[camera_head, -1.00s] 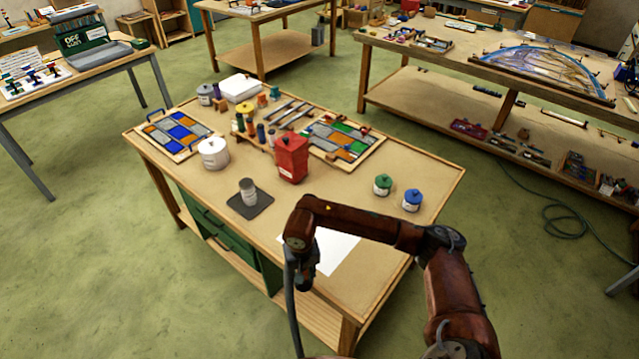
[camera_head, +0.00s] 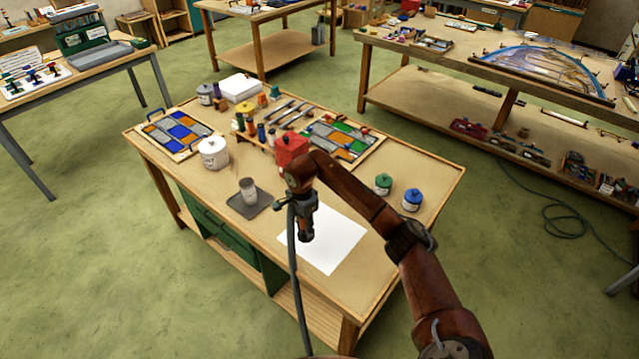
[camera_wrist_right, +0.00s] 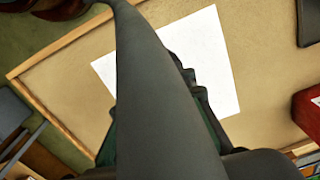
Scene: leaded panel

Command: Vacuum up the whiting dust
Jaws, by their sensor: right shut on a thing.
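A white sheet (camera_head: 335,243) lies flat on the front right part of the workbench, and it also shows in the right wrist view (camera_wrist_right: 215,50). I cannot make out any whiting dust on it. My right gripper (camera_head: 306,232) points down by the sheet's left edge. It is shut on a grey vacuum hose (camera_head: 292,275), which hangs down past the bench's front edge. The hose (camera_wrist_right: 155,90) fills the middle of the right wrist view and hides much of the fingers. The hose's mouth is hidden. My left gripper is out of view.
A red canister (camera_head: 291,148), partly behind my right arm, stands beyond the sheet. Green (camera_head: 383,184) and blue (camera_head: 412,200) pots stand to the right.

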